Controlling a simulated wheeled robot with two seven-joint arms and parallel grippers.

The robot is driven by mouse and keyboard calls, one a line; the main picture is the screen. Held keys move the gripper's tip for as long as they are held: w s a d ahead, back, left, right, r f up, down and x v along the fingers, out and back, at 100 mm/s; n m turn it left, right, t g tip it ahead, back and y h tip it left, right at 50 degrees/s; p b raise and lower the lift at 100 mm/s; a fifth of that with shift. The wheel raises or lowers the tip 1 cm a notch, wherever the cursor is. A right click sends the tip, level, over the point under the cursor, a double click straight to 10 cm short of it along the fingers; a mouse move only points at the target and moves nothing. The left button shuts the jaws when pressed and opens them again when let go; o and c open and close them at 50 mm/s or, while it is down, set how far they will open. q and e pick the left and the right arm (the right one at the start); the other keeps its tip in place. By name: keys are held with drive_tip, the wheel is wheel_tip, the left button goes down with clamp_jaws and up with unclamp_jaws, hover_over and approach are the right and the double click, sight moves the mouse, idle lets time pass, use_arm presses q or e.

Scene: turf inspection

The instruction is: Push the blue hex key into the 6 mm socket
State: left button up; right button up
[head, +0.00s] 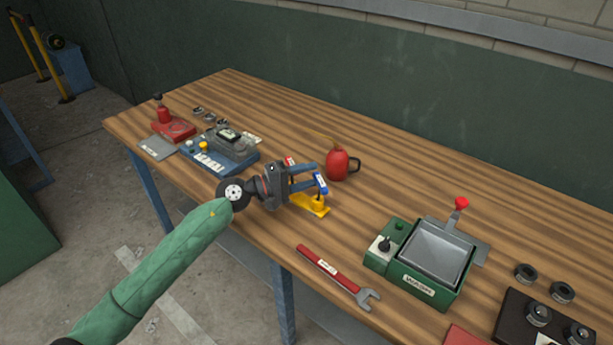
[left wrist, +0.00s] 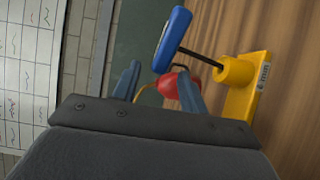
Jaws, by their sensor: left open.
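The blue hex key (head: 320,184) stands at the yellow socket block (head: 318,210) on the bench. In the left wrist view the blue handle (left wrist: 173,40) is outside the fingers, and its dark shaft runs to the mouth of the round yellow socket (left wrist: 234,70). I cannot tell how deep the shaft sits. My left gripper (head: 308,174) is open and empty just beside the handle; its blue fingers show in the left wrist view (left wrist: 160,88). My right gripper is not in view.
A red oil can (head: 337,164) stands just behind the gripper. A red wrench (head: 335,275) lies in front, and a green wash box (head: 415,285) stands to the right. Blue and red equipment (head: 205,158) fills the left end. Bare wood lies between the block and wrench.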

use_arm(q)
drive_tip(key=b+v, duration=0.3)
drive_tip(key=v, duration=0.4)
drive_tip(key=shift+a, duration=0.3)
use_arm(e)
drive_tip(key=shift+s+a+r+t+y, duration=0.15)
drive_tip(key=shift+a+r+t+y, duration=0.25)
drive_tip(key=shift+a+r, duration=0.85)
use_arm(q)
drive_tip(key=shift+s, duration=0.1)
